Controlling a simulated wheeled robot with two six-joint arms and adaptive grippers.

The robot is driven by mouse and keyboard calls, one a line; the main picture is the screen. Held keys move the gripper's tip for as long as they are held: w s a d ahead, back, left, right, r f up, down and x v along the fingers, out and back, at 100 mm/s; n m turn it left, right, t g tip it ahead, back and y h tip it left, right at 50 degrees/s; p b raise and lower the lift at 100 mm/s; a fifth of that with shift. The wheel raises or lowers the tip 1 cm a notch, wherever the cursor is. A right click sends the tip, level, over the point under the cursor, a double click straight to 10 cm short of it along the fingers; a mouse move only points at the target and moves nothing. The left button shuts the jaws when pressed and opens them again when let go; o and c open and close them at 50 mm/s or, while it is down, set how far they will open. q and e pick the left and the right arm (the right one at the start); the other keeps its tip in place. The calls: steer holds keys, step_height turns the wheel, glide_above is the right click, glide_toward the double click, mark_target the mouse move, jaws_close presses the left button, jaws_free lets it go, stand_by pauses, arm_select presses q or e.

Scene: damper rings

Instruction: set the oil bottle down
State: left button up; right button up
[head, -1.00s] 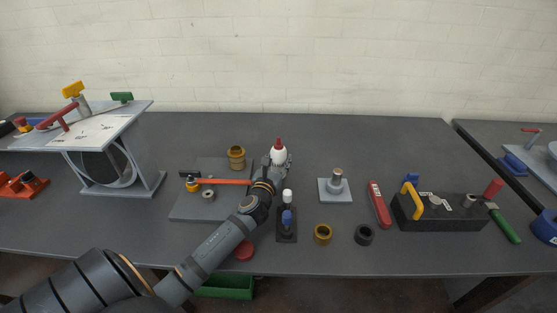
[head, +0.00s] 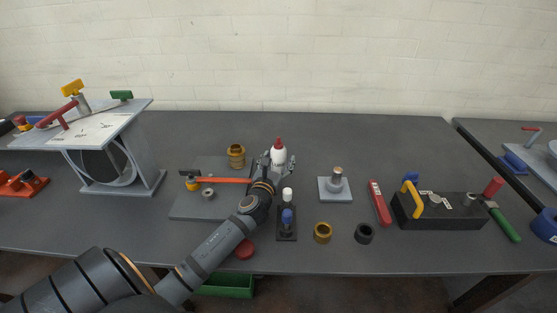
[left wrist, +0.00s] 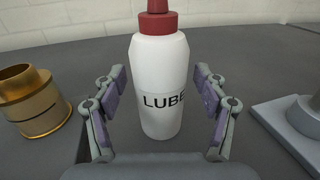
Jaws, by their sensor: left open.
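The oil bottle (head: 279,154) is white with a red cap and stands upright on the table toward the back. In the left wrist view the bottle (left wrist: 160,85) shows a "LUBE" label. My left gripper (head: 278,161) is open around it, with a finger on each side. In the left wrist view there is a gap between each finger of the gripper (left wrist: 160,108) and the bottle. The bottle's lower part is partly hidden by the gripper in the head view. My right gripper is not seen.
A brass ring piece (head: 236,156) stands left of the bottle, near a grey plate (head: 190,212). A grey base with a post (head: 336,186) stands to the right. A black stand with small bottles (head: 287,232) is in front. The table behind the bottle is clear.

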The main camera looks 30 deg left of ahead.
arm_select(q)
steer(key=v, duration=0.7)
steer(key=shift+s, duration=0.2)
jaws_close()
stand_by(0.4)
stand_by(0.9)
steer(key=shift+r, duration=0.1)
